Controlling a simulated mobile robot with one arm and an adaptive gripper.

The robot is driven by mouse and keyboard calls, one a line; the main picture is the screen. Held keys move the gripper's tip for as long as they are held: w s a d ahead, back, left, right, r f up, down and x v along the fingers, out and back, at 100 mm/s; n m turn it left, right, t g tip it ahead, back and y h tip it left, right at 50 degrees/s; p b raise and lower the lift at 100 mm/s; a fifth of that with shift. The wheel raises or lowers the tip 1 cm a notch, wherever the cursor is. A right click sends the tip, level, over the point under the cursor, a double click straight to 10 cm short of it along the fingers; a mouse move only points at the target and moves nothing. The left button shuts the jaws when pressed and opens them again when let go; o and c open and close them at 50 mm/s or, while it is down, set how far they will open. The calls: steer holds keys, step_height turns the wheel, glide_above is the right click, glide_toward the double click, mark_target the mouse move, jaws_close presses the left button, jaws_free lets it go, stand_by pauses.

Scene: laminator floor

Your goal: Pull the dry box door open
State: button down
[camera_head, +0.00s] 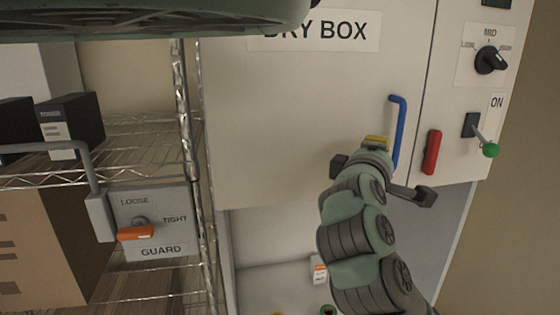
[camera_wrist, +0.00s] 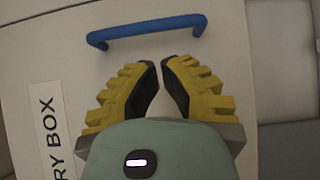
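The dry box door (camera_head: 290,110) is a pale panel labelled "DRY BOX" and looks closed. Its blue bar handle (camera_head: 398,132) stands upright near the door's right edge in the head view. In the wrist view the handle (camera_wrist: 147,30) lies across the top, ahead of my fingertips. My gripper (camera_wrist: 160,63) has yellow fingers with dark pads. A narrow gap shows between the tips, with nothing in it. In the head view my gripper (camera_head: 377,142) is just left of the handle's lower end, foreshortened. Contact with the door cannot be told.
Right of the door are a red bar (camera_head: 432,152), a green-knobbed lever (camera_head: 490,149) and a dial (camera_head: 490,60). A wire shelf (camera_head: 150,125) with a "GUARD" switch box (camera_head: 155,222) stands at left. A recess lies open below the door.

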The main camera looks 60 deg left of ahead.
steer(key=p+x, duration=0.3)
steer(key=x, duration=0.4)
steer(key=shift+p, duration=0.4)
steer(key=shift+w+d, duration=0.1)
steer(key=shift+d, duration=0.1)
